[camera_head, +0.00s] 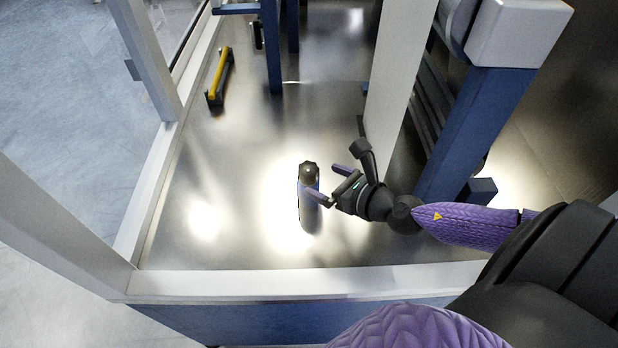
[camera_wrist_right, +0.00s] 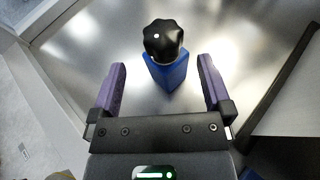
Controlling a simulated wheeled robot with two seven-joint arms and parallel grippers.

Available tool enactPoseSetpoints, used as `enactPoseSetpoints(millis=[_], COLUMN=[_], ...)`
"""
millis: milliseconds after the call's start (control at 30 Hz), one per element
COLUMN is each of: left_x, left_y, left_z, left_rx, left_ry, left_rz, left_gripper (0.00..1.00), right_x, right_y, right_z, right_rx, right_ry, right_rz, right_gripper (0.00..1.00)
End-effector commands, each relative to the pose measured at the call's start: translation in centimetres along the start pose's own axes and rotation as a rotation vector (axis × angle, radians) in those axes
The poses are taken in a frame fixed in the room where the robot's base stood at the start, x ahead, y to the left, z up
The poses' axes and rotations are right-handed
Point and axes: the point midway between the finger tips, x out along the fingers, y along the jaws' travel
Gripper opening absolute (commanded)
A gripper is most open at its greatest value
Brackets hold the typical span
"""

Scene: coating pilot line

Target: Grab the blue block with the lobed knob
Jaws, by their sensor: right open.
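The blue block (camera_wrist_right: 168,74) stands on the shiny metal floor, with a black lobed knob (camera_wrist_right: 163,40) on top. In the head view the knob (camera_head: 309,171) shows in the middle, and the block below it is dark and partly covered by a finger. My right gripper (camera_head: 329,184) is open just to the right of the block, its fingers pointing left toward it. In the right wrist view the block stands ahead, roughly between the two purple fingers (camera_wrist_right: 162,78), with space on both sides. Contact is not visible. My left gripper is not in view.
A yellow bar (camera_head: 220,73) lies at the far left of the metal floor (camera_head: 210,150). A pale upright panel (camera_head: 392,75) and a blue post (camera_head: 468,130) stand behind and right of my right gripper. A pale frame (camera_head: 290,284) borders the front. Floor left of the block is clear.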

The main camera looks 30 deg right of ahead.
Motion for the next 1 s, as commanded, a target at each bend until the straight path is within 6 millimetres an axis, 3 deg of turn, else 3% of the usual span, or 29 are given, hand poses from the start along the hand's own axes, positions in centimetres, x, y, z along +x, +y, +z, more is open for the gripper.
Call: enactPoseSetpoints(millis=[333,600,667,1000], left_x=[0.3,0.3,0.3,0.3], left_y=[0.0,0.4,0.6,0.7], left_z=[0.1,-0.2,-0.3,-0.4], left_rx=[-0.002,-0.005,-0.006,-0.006], left_ry=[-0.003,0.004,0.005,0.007], left_rz=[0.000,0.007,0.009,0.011], left_gripper=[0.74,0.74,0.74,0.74], right_x=[5.3,6.0,6.0,6.0], right_y=[-0.3,-0.3,-0.3,-0.3], right_z=[0.0,-0.1,-0.1,-0.1], right_rx=[0.001,-0.001,-0.001,0.000], right_ry=[-0.001,0.002,0.002,0.002], right_rz=[0.000,0.001,0.001,0.001], right_gripper=[1.00,1.00,0.89,0.17])
